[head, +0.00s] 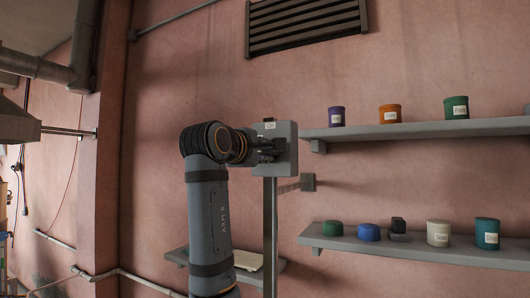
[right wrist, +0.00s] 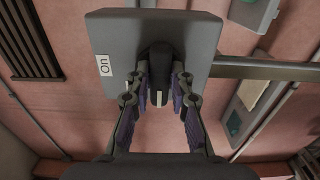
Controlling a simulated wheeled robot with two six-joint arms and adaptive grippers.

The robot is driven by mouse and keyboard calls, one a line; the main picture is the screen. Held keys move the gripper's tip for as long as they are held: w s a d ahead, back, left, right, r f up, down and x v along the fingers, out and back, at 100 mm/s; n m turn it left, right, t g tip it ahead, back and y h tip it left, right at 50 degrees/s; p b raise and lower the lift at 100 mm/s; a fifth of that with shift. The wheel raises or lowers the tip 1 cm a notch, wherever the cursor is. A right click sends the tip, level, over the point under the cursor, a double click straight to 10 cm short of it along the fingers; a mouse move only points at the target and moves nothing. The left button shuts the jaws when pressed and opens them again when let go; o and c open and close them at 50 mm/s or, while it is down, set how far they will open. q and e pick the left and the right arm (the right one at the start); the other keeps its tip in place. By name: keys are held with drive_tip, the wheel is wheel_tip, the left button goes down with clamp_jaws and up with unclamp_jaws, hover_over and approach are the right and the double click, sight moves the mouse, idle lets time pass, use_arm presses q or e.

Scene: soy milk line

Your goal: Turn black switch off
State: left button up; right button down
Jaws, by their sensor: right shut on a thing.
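The black switch (right wrist: 159,61) is a rotary knob on the face of a grey box (right wrist: 204,33). A white label reading "On" (right wrist: 104,65) sits on the left side of the box face in the right wrist view. In the head view the grey box (head: 288,150) stands on a metal post, with the label near its top edge. My right gripper (right wrist: 159,88) has its two fingers on either side of the knob and is shut on it. In the head view my right gripper (head: 264,149) reaches the box and hides the knob. My left gripper is not in view.
An upper shelf (head: 420,131) at right holds purple, orange and green labelled jars. A lower shelf (head: 400,251) holds lids and more jars. The metal post (head: 270,230) stands below the box. A vent (head: 305,25) is on the pink wall above.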

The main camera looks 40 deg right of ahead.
drive_tip(key=c, duration=1.2)
unclamp_jaws()
drive_tip(key=v, duration=1.2)
drive_tip(key=shift+w+d, duration=0.1)
drive_tip(key=shift+w, duration=0.05)
